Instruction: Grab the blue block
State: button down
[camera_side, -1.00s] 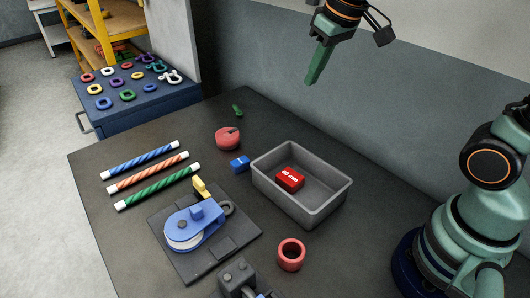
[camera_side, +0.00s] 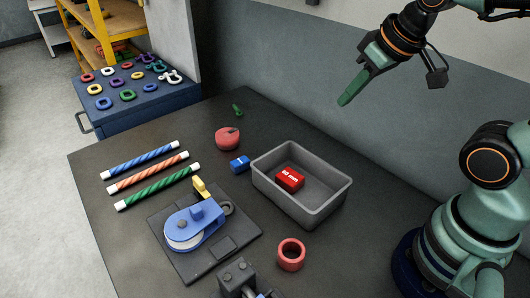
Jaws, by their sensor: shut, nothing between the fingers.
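The blue block (camera_side: 240,163) is small, with a pale mark on it. It lies on the dark table just outside the left corner of the grey tray (camera_side: 334,203). My gripper (camera_side: 345,100) is high above the table, up and to the right of the block and well apart from it. Its green fingers are shut and hold nothing. Nothing hides the block.
A red block (camera_side: 290,178) lies in the tray. A red round piece (camera_side: 228,138) sits just behind the blue block. A blue pulley (camera_side: 195,226) on a dark plate, a red ring (camera_side: 291,254) and several striped rods (camera_side: 142,161) are also on the table.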

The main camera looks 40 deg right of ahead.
jog(key=shift+c, duration=2.2)
grip_release()
jog(key=n+g, duration=0.6)
jog(key=n, duration=1.1)
send_over(240, 161)
notch_tip(240, 161, down, 12)
notch_tip(240, 161, down, 12)
jog(key=shift+r, duration=0.1)
